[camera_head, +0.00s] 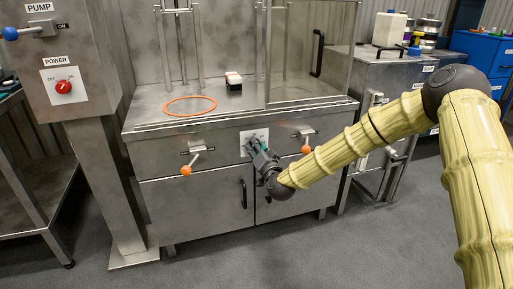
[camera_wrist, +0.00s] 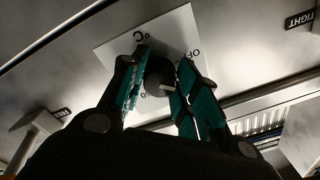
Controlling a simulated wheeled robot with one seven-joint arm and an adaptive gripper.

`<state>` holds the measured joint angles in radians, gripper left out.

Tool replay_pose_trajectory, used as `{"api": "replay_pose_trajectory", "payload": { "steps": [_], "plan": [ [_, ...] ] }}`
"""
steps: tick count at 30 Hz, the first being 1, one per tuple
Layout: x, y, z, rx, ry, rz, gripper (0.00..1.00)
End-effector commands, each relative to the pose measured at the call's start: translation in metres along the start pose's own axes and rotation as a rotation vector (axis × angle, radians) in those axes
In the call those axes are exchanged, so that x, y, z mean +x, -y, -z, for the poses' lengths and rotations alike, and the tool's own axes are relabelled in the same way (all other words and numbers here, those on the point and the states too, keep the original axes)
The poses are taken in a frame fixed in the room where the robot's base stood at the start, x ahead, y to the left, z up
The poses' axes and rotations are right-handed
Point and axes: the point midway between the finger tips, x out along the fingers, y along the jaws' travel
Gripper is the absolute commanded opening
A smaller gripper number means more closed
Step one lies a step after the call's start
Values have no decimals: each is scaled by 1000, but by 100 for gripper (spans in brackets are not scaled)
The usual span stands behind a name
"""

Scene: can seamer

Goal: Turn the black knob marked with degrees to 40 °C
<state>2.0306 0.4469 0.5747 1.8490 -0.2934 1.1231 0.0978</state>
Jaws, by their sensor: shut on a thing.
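The black knob (camera_wrist: 159,82) sits on a white plate (camera_wrist: 150,33) marked with °C and OFF; a pale pointer line shows on its lower side. The other marks on the plate are partly hidden by my fingers. My gripper (camera_wrist: 160,88) has its teal-padded fingers on both sides of the knob and is shut on it. In the head view my gripper (camera_head: 258,152) reaches the white plate (camera_head: 255,139) on the machine's front panel, and the knob is hidden behind it there. I cannot tell the exact setting.
Orange-tipped levers stand left (camera_head: 186,170) and right (camera_head: 306,149) of the plate. A red power knob (camera_head: 63,87) and blue-tipped pump lever (camera_head: 11,33) are on the left column. An orange ring (camera_head: 190,99) lies on the machine's top. Grey floor (camera_head: 230,250) in front is clear.

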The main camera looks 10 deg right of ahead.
Motion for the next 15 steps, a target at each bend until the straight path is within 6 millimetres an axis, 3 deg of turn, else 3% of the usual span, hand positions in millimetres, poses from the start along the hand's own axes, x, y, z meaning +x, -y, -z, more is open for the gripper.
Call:
{"api": "replay_pose_trajectory", "payload": {
  "steps": [12,13,15],
  "plan": [
    [-1,-2,-1,5,0,-3,7],
    [-1,-2,-1,5,0,-3,36],
    [0,-2,-1,5,0,-2,49]
  ]
}}
